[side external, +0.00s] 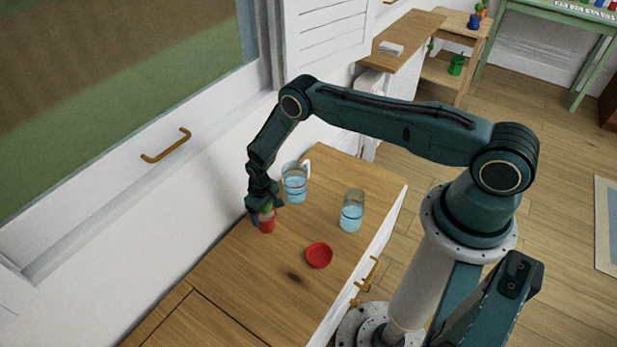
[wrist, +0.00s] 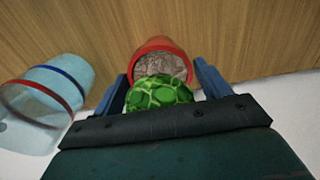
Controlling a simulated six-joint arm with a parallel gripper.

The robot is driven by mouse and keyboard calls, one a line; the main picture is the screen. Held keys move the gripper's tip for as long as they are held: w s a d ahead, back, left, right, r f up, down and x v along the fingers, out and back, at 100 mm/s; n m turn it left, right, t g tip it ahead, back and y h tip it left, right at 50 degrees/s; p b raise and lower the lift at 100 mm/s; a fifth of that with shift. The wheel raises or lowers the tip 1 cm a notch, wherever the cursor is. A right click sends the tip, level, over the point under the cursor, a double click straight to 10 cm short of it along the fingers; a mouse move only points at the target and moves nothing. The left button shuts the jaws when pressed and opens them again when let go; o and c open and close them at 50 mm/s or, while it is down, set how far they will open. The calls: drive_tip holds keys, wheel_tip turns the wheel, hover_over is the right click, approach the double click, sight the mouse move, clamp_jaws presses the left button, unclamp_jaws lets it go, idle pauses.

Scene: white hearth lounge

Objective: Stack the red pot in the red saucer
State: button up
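The red pot (side external: 267,225) stands on the wooden top near the wall, with a green cactus in it. In the wrist view the red pot (wrist: 160,44) shows its rim and brown soil, and the green cactus (wrist: 158,93) is in front of it. My gripper (side external: 263,215) is down at the pot. In the wrist view its blue fingers (wrist: 162,72) are on either side of the pot and look spread, with a small gap at the right. The red saucer (side external: 319,255) lies empty on the wooden top, to the right and nearer the camera.
Another glass (side external: 351,212) stands beyond the saucer. The wood between pot and saucer is clear.

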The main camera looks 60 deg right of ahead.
drive_tip(key=c, duration=1)
drive_tip(key=shift+r, duration=0.15)
wheel_tip(320, 180, up, 20)
drive_tip(key=shift+f, duration=0.1)
idle(0.6)
